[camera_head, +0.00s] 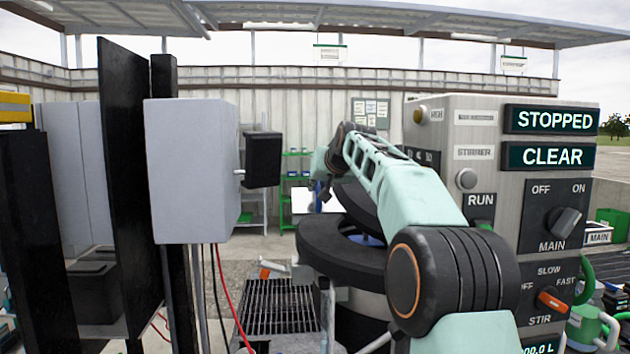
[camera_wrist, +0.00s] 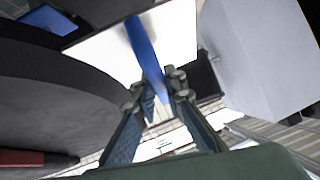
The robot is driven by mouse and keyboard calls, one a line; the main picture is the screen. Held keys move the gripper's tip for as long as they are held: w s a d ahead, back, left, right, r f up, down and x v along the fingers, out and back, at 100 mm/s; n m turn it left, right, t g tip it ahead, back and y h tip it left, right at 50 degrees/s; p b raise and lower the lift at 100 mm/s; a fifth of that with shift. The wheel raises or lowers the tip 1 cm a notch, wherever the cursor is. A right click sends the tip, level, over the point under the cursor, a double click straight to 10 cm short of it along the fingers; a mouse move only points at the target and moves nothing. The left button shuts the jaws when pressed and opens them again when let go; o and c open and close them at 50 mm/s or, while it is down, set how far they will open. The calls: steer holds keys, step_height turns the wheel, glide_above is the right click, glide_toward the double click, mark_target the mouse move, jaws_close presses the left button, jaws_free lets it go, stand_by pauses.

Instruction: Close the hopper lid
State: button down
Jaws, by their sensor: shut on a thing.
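The hopper (camera_head: 325,258) is a wide, round, dark-rimmed vessel in the middle of the head view, partly behind my arm. A dark disc (camera_head: 352,203) that looks like its lid stands tilted up above the rim, apart from it at the front. My gripper (camera_wrist: 163,90) is shut on a blue bar (camera_wrist: 146,42), which looks like the lid's handle. The bar rises between the fingertips in the wrist view. A large dark curved surface (camera_wrist: 70,95) fills the left of that view; I cannot tell whether it is lid or hopper. In the head view my arm hides much of the lid.
A control panel (camera_head: 480,115) reading STOPPED and CLEAR stands close right of my arm. A grey box (camera_head: 192,170) with a black block (camera_head: 262,160) stands left. A grating (camera_head: 280,305) lies left of the hopper. Green shelving (camera_head: 290,180) stands behind.

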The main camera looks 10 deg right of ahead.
steer(key=shift+w+f+g, duration=0.3)
steer(key=shift+w+f, duration=0.05)
steer(key=shift+f, duration=0.05)
stand_by(0.4)
steer(key=c, duration=2)
jaws_free()
steer(key=shift+o, duration=0.2)
steer(key=v, duration=1.2)
steer(key=shift+a, duration=0.1)
